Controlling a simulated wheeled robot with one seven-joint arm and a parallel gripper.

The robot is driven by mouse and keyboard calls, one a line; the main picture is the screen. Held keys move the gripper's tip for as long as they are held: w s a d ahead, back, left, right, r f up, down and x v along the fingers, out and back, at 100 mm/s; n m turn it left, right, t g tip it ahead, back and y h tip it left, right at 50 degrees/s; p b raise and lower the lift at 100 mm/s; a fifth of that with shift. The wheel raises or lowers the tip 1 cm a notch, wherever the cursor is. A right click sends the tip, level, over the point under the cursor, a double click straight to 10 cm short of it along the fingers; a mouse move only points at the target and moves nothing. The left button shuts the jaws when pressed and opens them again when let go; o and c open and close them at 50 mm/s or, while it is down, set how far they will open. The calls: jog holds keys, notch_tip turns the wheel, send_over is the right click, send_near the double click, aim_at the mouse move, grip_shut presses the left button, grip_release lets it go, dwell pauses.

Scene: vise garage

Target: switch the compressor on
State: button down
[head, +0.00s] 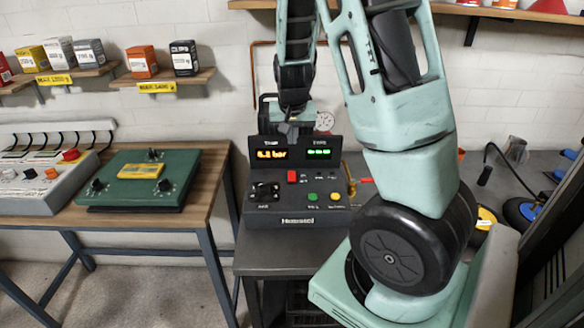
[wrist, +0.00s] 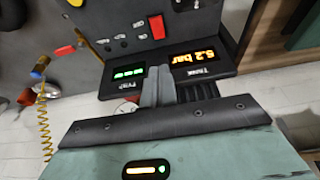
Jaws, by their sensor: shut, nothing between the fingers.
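The compressor's dark control panel (head: 322,209) stands on a grey bench. A red rocker switch (head: 292,176) sits on its sloped face; it also shows in the wrist view (wrist: 157,27). Which way the rocker is tipped is too small to tell. An orange display (head: 272,154) shows a bar reading and a green display (head: 319,152) is lit beside it. My gripper (wrist: 159,72) is shut and empty. In the wrist view its fingertips lie in front of the gap between the displays, apart from the red switch. In the head view, my gripper (head: 290,133) hangs above the panel's display hood.
The panel also has a black knob (head: 264,190), a green button (head: 312,197) and a yellow button (head: 335,197). A green box with knobs (head: 139,181) sits on the wooden table at left. A yellow coiled hose (wrist: 44,130) hangs beside the compressor.

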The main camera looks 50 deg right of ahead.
aim_at(292, 173)
jog(key=x, duration=1.3)
jog(key=shift+s+a+f, duration=0.2)
jog(key=shift+f, duration=0.1)
jog(key=shift+p, duration=0.45)
jog(key=shift+w+d+g+y+p, duration=0.1)
jog(key=shift+g+y+p, duration=0.2)
jog(key=shift+y, duration=0.1)
jog(key=shift+f, duration=0.2)
jog(key=shift+s+a, duration=0.6)
jog(key=shift+a, duration=0.1)
jog(key=shift+r, duration=0.1)
